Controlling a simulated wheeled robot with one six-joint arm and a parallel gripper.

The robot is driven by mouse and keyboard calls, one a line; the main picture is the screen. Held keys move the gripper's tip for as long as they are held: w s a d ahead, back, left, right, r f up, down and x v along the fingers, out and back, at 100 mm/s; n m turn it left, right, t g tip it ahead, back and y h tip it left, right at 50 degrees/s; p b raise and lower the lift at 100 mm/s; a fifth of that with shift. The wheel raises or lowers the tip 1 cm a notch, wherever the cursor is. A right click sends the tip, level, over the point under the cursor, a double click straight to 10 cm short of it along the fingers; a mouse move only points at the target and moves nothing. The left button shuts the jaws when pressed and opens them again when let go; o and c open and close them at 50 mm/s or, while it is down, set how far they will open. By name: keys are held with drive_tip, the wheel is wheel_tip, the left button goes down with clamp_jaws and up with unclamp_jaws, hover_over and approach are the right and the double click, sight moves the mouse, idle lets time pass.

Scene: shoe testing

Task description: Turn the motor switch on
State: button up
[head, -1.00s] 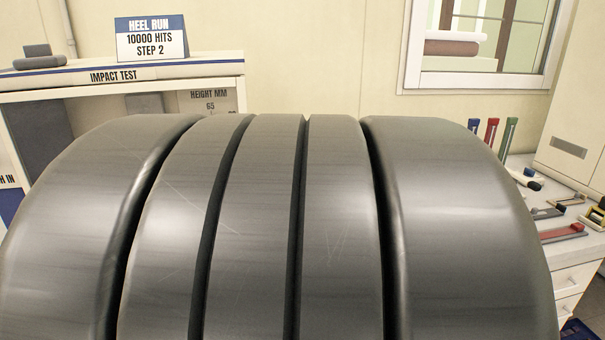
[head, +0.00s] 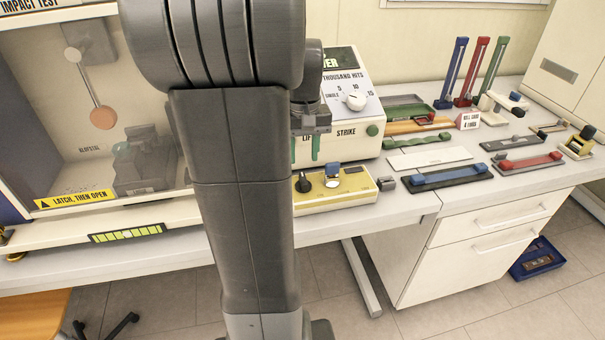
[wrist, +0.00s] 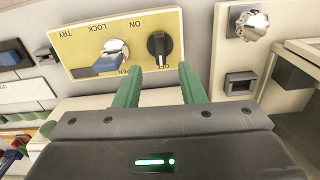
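The motor switch is a black rotary knob (wrist: 158,45) on a yellow panel (wrist: 85,40), between the printed words ON and OFF. In the head view the black knob (head: 303,184) is at the left of the low yellow box (head: 350,195) on the bench. My gripper (wrist: 160,71) has two green fingers, apart and empty, with their tips close to the panel's edge beside the knob. In the head view my gripper (head: 304,152) hangs pointing down just above the knob. Contact with the knob is not visible.
A key switch with a blue tab (wrist: 110,62) sits beside the knob, marked LOCK, TRY and OPEN. The white control box (head: 350,105) stands behind. The glazed impact cabinet (head: 90,130) is at the left. Shoe-testing pieces lie on the right bench.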

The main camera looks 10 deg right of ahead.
sight(304, 178)
wheel_tip(304, 178, down, 7)
drive_tip(key=shift+f, duration=0.15)
clamp_jaws()
